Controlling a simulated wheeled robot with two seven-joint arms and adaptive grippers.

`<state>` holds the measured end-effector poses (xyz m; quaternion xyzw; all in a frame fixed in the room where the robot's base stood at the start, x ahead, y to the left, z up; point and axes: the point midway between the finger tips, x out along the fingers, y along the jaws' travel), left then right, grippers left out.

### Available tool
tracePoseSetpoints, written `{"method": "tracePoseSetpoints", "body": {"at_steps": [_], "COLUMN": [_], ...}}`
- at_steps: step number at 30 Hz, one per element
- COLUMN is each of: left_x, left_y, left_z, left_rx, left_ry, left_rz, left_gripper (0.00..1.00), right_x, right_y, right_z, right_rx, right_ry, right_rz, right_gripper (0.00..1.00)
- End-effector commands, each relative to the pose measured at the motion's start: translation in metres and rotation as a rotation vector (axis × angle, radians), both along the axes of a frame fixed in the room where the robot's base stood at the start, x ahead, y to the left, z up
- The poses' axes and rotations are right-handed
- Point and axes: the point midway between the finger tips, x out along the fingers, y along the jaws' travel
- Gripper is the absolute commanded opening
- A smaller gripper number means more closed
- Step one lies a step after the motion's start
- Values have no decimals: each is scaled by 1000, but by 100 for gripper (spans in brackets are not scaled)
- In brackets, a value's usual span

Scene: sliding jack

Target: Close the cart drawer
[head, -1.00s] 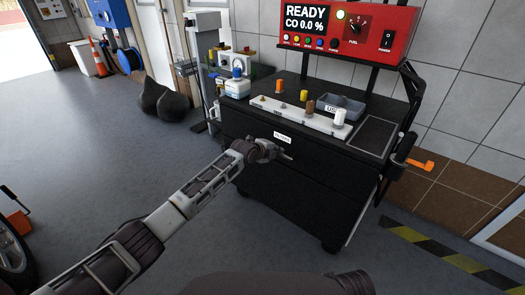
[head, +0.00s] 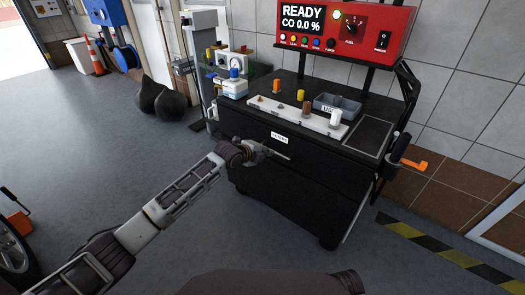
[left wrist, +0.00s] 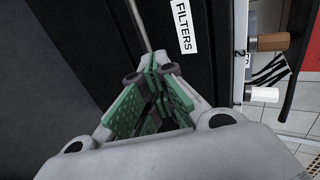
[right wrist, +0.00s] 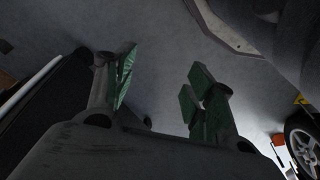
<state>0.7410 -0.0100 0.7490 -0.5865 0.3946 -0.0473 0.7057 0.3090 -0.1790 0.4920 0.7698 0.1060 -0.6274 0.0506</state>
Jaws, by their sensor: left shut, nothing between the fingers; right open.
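The black cart (head: 300,195) stands ahead in the head view. Its drawer front (head: 315,152) carries a white FILTERS label (head: 279,137), which also shows large in the left wrist view (left wrist: 184,28). A thin metal handle bar (head: 280,155) runs below the label; it also shows in the left wrist view (left wrist: 141,25). I cannot tell how far out the drawer stands. My left gripper (head: 262,148) is shut and empty in front of the drawer, by the bar's left end. My right gripper (right wrist: 157,85) is open and empty over grey floor.
On the cart top are a white strip (head: 300,116) with several coloured pieces and a grey bin (head: 338,105). A red display panel (head: 345,28) stands above. An orange-handled tool (head: 413,164) juts from the cart's right side.

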Motion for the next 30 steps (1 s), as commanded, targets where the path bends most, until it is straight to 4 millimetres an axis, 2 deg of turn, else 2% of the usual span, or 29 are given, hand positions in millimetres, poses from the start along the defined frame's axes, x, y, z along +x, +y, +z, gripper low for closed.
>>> {"method": "tracePoseSetpoints", "body": {"at_steps": [10, 18, 30], "left_x": [-14, -14, -14], "left_y": [11, 11, 11], "left_z": [10, 10, 10], "left_rx": [0, -1, -13], "left_ry": [0, 1, 10], "left_rz": [0, 1, 10], "left_gripper": [0, 0, 0], "right_x": [2, -2, -2], "right_y": [-2, -3, -1], "right_z": [-6, -11, -7], "right_rx": [-8, -10, -5], "right_ry": [11, 22, 16], "right_rz": [-2, -2, -3], "right_gripper": [55, 55, 55]}}
